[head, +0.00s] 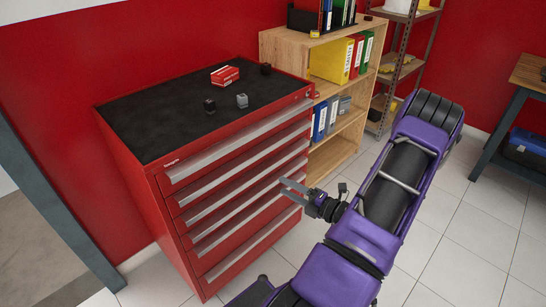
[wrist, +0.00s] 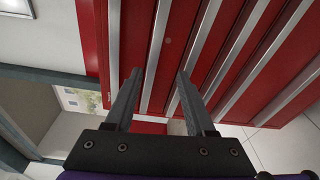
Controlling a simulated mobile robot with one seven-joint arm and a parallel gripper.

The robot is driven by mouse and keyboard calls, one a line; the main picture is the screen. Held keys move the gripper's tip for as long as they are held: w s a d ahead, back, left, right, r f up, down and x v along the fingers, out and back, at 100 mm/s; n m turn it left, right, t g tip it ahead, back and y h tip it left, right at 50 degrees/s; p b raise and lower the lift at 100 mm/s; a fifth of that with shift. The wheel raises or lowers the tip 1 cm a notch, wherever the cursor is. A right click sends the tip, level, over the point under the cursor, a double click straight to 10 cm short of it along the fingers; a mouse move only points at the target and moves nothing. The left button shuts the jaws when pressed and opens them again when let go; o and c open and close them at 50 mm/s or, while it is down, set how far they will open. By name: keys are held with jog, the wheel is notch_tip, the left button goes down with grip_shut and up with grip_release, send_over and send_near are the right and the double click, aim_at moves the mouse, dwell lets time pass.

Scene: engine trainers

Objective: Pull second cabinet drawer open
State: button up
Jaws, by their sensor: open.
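The red cabinet (head: 140,195) has a stack of drawers, each with a long silver handle strip, and all look shut. The second drawer's handle (head: 245,164) is the second strip from the top. My gripper (head: 284,187) is open and empty, in front of the cabinet face towards its right side. In the wrist view my gripper (wrist: 158,75) points at the drawer fronts. The second strip (wrist: 160,35) appears between the two fingertips, and the third strip (wrist: 205,35) passes behind the right finger. I see no clear contact with the handle.
A wooden shelf (head: 285,50) with binders stands just right of the cabinet. The tiled floor (head: 455,235) is clear at right. A grey door frame (head: 55,205) is at left.

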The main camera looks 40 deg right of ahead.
jog(key=s+d+m+h, duration=0.2)
jog(key=d+m, duration=0.1)
send_near(256, 160)
jog(key=shift+t, duration=0.4)
jog(key=w, duration=0.8)
jog(key=shift+w+a+b, duration=0.25)
jog(key=shift+w+b, duration=0.05)
jog(key=shift+b, duration=0.1)
jog(key=shift+f, duration=0.1)
grip_shut()
jog(key=shift+s, duration=0.1)
jog(key=shift+f, duration=0.2)
